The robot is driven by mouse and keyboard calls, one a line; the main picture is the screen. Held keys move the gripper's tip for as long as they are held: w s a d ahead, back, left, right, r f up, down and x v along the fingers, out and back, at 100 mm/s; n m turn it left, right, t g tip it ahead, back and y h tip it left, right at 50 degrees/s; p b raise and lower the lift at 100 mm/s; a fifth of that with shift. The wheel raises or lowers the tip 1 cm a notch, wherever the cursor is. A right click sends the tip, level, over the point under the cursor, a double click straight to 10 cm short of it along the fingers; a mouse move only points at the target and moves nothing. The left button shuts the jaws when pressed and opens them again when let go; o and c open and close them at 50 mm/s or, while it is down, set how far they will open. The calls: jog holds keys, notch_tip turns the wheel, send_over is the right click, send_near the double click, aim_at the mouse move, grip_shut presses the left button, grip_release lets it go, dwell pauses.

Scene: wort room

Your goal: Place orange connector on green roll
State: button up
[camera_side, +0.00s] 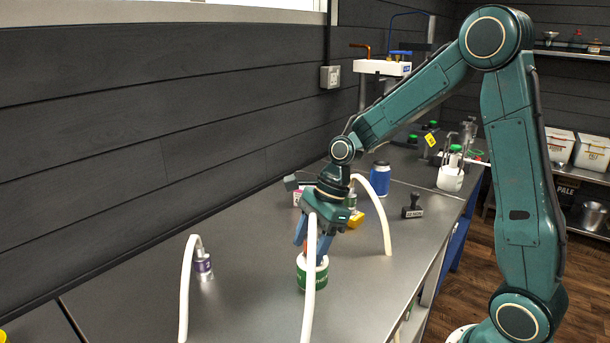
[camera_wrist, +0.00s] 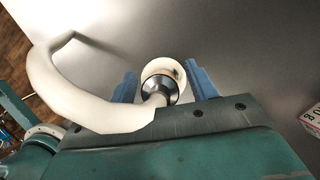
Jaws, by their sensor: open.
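The green roll (camera_side: 315,281), with a white upper part, stands upright on the grey bench in the side view. Its pale round top (camera_wrist: 153,67) shows in the wrist view. A silver connector (camera_wrist: 158,88) on a thick white hose (camera_wrist: 60,92) sits over the roll's top, end-on to it; no orange on it is clear, and its contact with the roll is hard to judge. My gripper (camera_side: 314,246) is open, pointing down just above the roll. Its blue fingers stand apart on either side of the connector.
A purple-banded connector (camera_side: 203,266) on another white hose stands to the left. Behind my gripper are a third white hose (camera_side: 383,215), a yellow block (camera_side: 356,220), a black stamp (camera_side: 412,208) and a blue jar (camera_side: 380,180).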

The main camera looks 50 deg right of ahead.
jog(key=v, duration=1.2)
jog(key=shift+s+a+r, duration=0.1)
jog(key=shift+a, duration=0.05)
dwell(0.4)
jog(key=s+a+r+n+t+h, duration=0.1)
jog(key=s+n+t+h, duration=0.1)
jog(key=s+n, duration=0.7)
jog(key=s+a+r+n+t+h, duration=0.1)
jog(key=s+a+n+h, duration=0.1)
jog(key=s+n, duration=0.7)
jog(key=n, duration=0.4)
jog(key=shift+s+a+n+t, duration=0.2)
jog(key=shift+n+t, duration=0.1)
jog(key=shift+t, duration=0.1)
